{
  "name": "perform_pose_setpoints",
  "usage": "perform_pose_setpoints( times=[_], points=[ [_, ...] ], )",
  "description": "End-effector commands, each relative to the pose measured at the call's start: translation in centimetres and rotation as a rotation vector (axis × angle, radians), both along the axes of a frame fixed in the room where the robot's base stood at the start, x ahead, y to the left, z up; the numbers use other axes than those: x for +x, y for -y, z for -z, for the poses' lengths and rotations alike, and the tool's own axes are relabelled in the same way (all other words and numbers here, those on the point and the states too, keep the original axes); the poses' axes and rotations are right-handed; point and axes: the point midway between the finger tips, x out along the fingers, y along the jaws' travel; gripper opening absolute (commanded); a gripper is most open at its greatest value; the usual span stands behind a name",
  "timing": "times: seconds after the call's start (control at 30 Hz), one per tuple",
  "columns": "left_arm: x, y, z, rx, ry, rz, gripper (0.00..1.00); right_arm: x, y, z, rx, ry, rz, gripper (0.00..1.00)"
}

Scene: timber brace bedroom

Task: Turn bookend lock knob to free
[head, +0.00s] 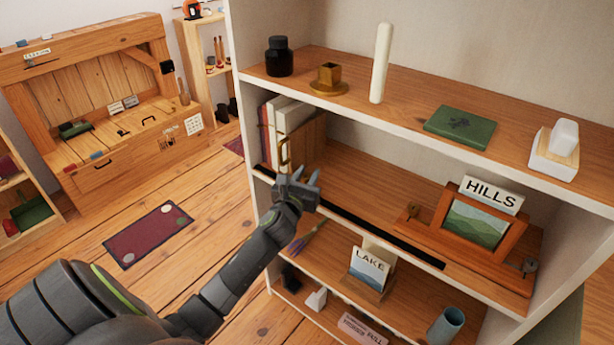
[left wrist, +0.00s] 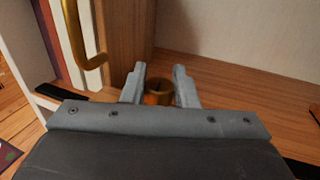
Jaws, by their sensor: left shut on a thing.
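The wooden bookend (head: 314,136) stands upright against several books on the middle shelf, with a brass handle (head: 284,152) on its front. My left gripper (head: 299,180) is at the shelf's front edge, just below the handle. In the left wrist view the bookend (left wrist: 125,40) fills the upper middle and the brass handle (left wrist: 82,35) hangs at the left. A round brass lock knob (left wrist: 158,92) sits between the fingers of my left gripper (left wrist: 159,75), which are shut on it. The knob is hidden in the head view, and its marking cannot be made out.
A black strip (head: 380,234) runs along the middle shelf's front edge. A framed picture (head: 478,222) with a HILLS sign stands at that shelf's right. A LAKE card (head: 370,268) stands on the shelf below. The floor at left is mostly clear around a dark red mat (head: 148,234).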

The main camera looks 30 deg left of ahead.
Motion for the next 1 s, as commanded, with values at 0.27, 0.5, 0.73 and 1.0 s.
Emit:
perform_pose_setpoints(
  times=[0.27, 0.5, 0.73, 1.0],
  points=[
    [0.04, 0.17, 0.12, -0.004, 0.001, -0.18, 0.04, 0.44, -0.27, 0.38, 0.003, 0.004, 0.002, 0.36],
    [0.08, 0.2, 0.1, -0.005, -0.001, -0.406, 0.04, 0.3, -0.18, 0.53, 0.002, -0.001, 0.003, 0.36],
    [0.1, 0.16, 0.03, -0.002, 0.0, -0.625, 0.04, 0.48, 0.24, 0.46, -0.003, -0.001, 0.001, 0.36],
    [0.14, 0.1, -0.04, 0.001, 0.001, -0.88, 0.04, 0.45, 0.58, 0.58, -0.008, -0.001, 0.0, 0.36]
  ],
)
